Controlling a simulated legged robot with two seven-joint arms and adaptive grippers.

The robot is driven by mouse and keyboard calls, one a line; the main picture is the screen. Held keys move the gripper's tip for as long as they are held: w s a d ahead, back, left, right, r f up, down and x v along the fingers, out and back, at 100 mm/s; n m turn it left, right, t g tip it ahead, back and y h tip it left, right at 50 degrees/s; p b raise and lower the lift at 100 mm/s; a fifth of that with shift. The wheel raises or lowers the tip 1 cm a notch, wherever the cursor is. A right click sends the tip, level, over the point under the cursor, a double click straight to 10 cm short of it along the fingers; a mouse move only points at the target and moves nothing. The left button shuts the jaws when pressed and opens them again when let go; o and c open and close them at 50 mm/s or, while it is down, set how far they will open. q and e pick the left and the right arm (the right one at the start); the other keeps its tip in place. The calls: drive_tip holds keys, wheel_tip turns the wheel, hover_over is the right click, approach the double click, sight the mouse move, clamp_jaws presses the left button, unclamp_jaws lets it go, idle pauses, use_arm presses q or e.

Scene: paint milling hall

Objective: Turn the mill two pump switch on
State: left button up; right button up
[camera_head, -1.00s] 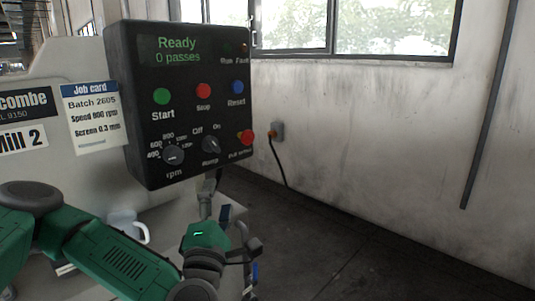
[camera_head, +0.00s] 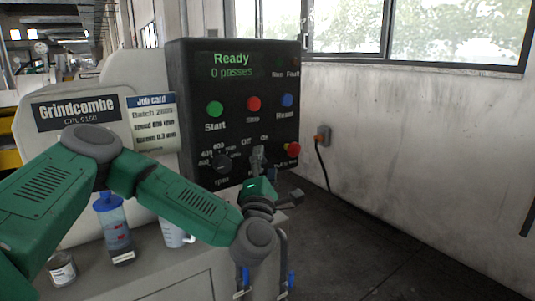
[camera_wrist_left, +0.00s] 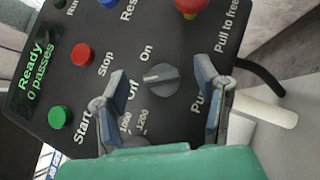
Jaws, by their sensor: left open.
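The black control panel (camera_head: 237,130) of Mill 2 shows "Ready, 0 passes". In the wrist view the pump switch (camera_wrist_left: 163,79) is a grey rotary knob with a pale mark. The mark points nearer to Off than to On. My left gripper (camera_head: 273,173) is at the lower right of the panel. In the wrist view the left gripper (camera_wrist_left: 161,75) is open, with one finger on each side of the knob. I cannot tell whether they touch it. In the head view a finger largely hides the knob. My right gripper is not in view.
Around the switch are a green Start button (camera_head: 215,109), a red Stop button (camera_head: 253,103), a blue Reset button (camera_head: 287,100), the rpm knob (camera_head: 222,162) and a red pull-to-free button (camera_head: 292,149). A blue-lidded bottle (camera_head: 113,228), jug (camera_head: 175,235) and tin (camera_head: 62,270) stand below.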

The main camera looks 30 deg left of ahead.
sight(264, 158)
use_arm(q)
drive_tip(key=a, duration=0.1)
drive_tip(key=w+a, duration=0.2)
drive_tip(key=shift+w+r, duration=0.1)
drive_tip(key=shift+r, duration=0.15)
drive_tip(key=shift+a, duration=0.2)
drive_tip(key=shift+d+r, duration=0.15)
drive_tip(key=shift+d, duration=0.25)
drive_tip(key=shift+w+d, duration=0.1)
drive_tip(key=shift+d, duration=0.15)
drive_tip(key=shift+c, duration=0.8)
drive_tip(key=shift+d, duration=0.15)
drive_tip(key=c, duration=1)
drive_tip(key=shift+c, duration=0.2)
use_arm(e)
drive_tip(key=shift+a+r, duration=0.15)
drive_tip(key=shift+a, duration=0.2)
